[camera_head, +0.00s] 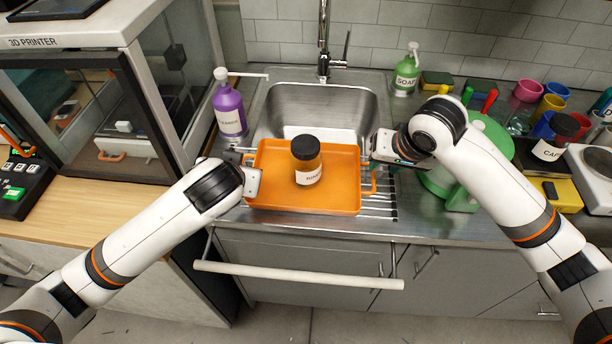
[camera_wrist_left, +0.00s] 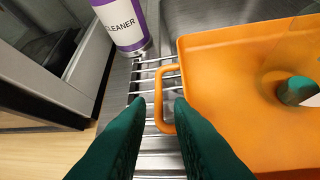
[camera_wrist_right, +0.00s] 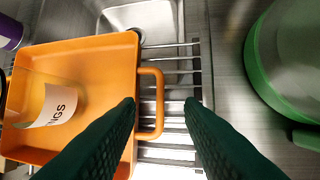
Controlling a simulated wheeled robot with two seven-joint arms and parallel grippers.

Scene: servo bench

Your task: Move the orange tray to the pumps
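The orange tray (camera_head: 335,199) lies flat on a wire rack at the sink's front edge. A dark-lidded jar (camera_head: 307,162) stands in it. My left gripper (camera_wrist_left: 160,102) is open at the tray's left handle (camera_wrist_left: 159,90), which shows between its fingers. My right gripper (camera_head: 374,166) is open at the right handle (camera_wrist_right: 158,95), also between its fingers in the right wrist view. Neither gripper visibly clamps its handle. A purple cleaner pump bottle (camera_head: 229,108) stands left of the sink. A green soap pump bottle (camera_head: 406,75) stands behind the sink's right side.
The sink basin (camera_head: 325,105) is behind the tray, with a tall faucet (camera_head: 323,50). A green lidded appliance (camera_head: 478,150) stands right of my right gripper. Cups and a coffee jar (camera_head: 553,145) crowd the far right. A 3D printer (camera_head: 90,60) stands left.

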